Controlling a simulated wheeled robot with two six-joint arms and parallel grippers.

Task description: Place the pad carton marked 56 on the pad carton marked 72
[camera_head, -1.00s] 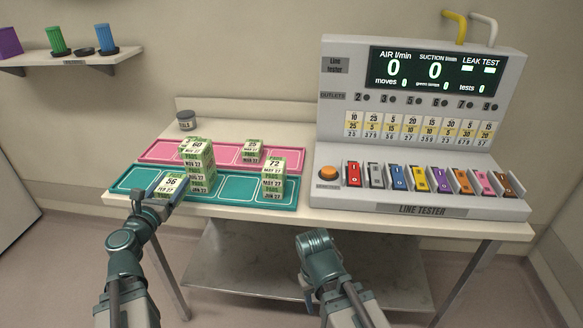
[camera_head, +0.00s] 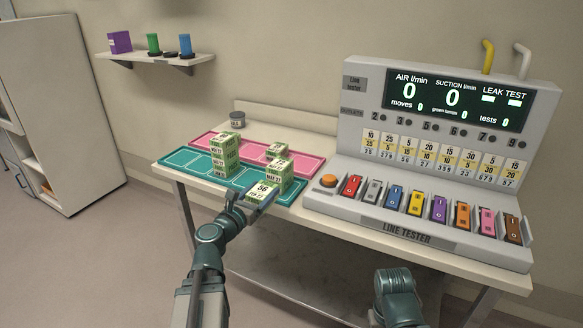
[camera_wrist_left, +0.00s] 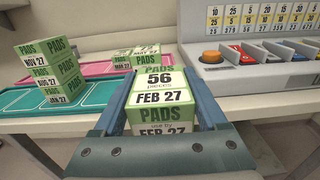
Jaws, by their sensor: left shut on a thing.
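The pad carton marked 56 (camera_head: 262,191) is green and white. My left gripper (camera_head: 254,196) is shut on it, one finger on each side. In the left wrist view the carton (camera_wrist_left: 160,101) is upright between the fingers, its 56 label facing up. The pad carton marked 72 (camera_head: 279,165) tops a short stack on the right part of the teal tray (camera_head: 203,172). The held carton is just in front of that stack in the head view and apart from its top. In the wrist view it hides most of the stack. My right gripper is not visible, only part of its arm.
A taller carton stack topped by 60 (camera_head: 225,152) stands left on the teal tray. A carton (camera_head: 277,149) on the pink tray (camera_head: 250,148) stands behind the 72 stack. The line tester (camera_head: 425,225) with coloured switches is close on the right. A dark tin (camera_head: 237,121) stands behind.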

